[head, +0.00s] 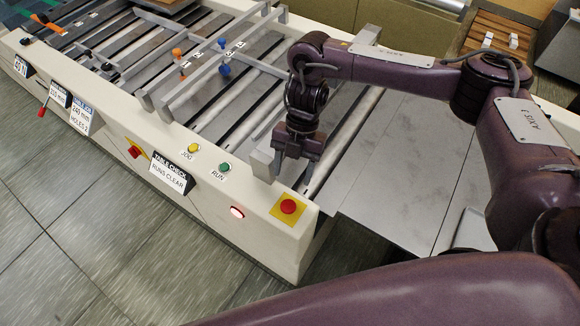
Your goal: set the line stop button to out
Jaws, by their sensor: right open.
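A red mushroom-head button (288,206) sits on a yellow square plate at the near right corner of the machine's cream front panel. I take it to be the line stop button; whether its head is in or out I cannot tell. My right gripper (295,160) points down, open and empty, above the machine bed just behind the button. It is apart from the button. My left gripper is not in view.
A lit lamp (237,212), a green RUN button (225,168) and a yellow JOG button (194,148) lie left along the panel. A grey end block (264,164) stands close beside my right gripper. Metal rails fill the bed behind.

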